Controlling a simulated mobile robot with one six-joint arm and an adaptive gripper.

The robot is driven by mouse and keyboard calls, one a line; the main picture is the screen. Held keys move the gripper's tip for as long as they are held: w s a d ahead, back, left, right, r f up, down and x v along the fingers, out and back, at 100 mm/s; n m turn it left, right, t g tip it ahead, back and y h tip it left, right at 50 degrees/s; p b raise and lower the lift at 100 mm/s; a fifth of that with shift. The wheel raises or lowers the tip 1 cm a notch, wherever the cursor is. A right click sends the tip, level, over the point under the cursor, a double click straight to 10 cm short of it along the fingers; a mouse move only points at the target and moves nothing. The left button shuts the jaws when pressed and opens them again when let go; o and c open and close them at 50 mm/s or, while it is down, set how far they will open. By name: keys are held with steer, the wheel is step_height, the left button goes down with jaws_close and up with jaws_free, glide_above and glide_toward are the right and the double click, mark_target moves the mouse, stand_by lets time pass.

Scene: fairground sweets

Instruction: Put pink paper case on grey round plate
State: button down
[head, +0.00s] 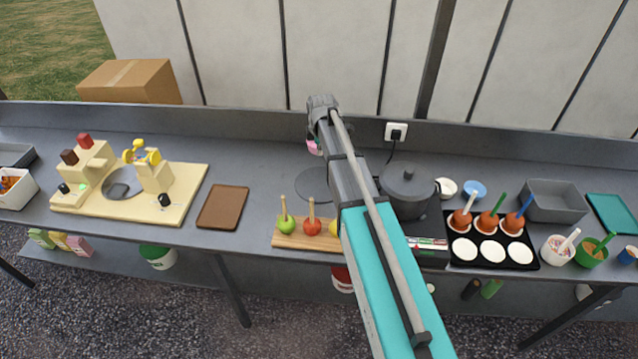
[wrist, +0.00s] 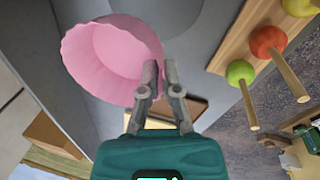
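The pink paper case (wrist: 105,58) fills the upper left of the wrist view, with its open mouth showing. My gripper (wrist: 161,72) has its two fingers close together on the case's edge, one finger inside and one outside. In the head view only a small part of the pink case (head: 313,147) shows, beside my gripper, and my arm hides much of the gripper. The case appears held above the counter. The grey round plate (head: 312,182) lies flat on the counter, nearer the front than the case, partly hidden by my arm. Its visible part is bare.
A wooden board (head: 290,241) with apples on sticks stands in front of the plate. A brown tray (head: 223,207) lies to the left. A dark lidded pot (head: 407,190) stands to the right, with white (head: 446,187) and blue (head: 474,190) cases beyond. A wall runs behind.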

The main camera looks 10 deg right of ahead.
steer(key=s+d+f+b, duration=0.1)
steer(key=s+f+b, duration=0.1)
steer(key=s, duration=0.5)
steer(key=s+d+f+b, duration=0.2)
steer(key=s+f+b, duration=0.1)
steer(key=s, duration=0.4)
steer(key=shift+s+f+b, duration=0.35)
steer(key=shift+a, duration=0.15)
steer(key=shift+s+a+n, duration=0.15)
steer(key=shift+a+n, duration=0.1)
steer(key=shift+a, duration=0.5)
steer(key=shift+s+a+n, duration=0.15)
steer(key=shift+a+n, duration=0.1)
steer(key=shift+a, duration=0.45)
steer(key=w+f+b, duration=0.3)
steer(key=w, duration=0.1)
steer(key=w+f+b, duration=0.3)
steer(key=w, duration=0.1)
steer(key=w+f+b, duration=0.3)
steer(key=w, duration=0.2)
steer(key=shift+w, duration=0.1)
